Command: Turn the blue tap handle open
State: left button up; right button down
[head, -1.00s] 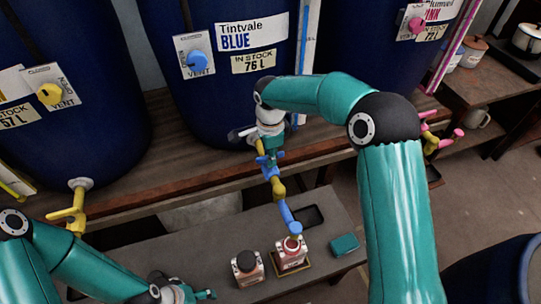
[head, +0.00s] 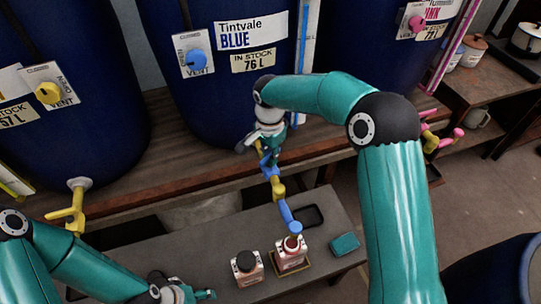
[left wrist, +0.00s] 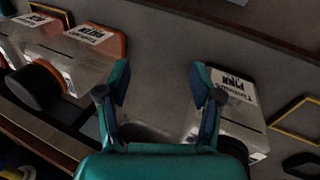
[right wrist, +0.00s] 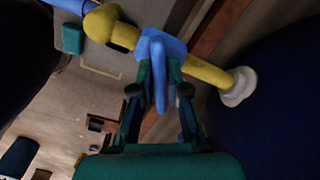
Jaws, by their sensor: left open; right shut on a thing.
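The blue tap handle (head: 265,160) sits on the yellow tap (head: 278,188) of the vat marked Tintvale BLUE (head: 225,95). My right gripper (head: 262,147) is at the handle and partly hides it in the head view. In the right wrist view the blue handle (right wrist: 158,62) lies between the fingers, which are shut on it. A blue spout piece (head: 288,214) runs from the tap down to the mouth of an open bottle (head: 292,254). My left gripper (left wrist: 158,85) is open and empty above the bench, away from the tap.
A black-capped bottle (head: 247,268) stands left of the open one. A yellow tap (head: 72,212) is at left and a pink one (head: 445,140) at right.

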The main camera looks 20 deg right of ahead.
aim_at(270, 154)
jog(key=n, duration=0.6)
jog(key=shift+w+r+n, duration=0.1)
jog(key=shift+n, duration=0.2)
jog(key=n+p, duration=0.1)
jog(key=n, duration=0.4)
jog(key=shift+n, duration=0.3)
jog(key=c, duration=1.2)
grip_release()
jog(key=shift+o, duration=0.2)
notch_tip(270, 154, up, 12)
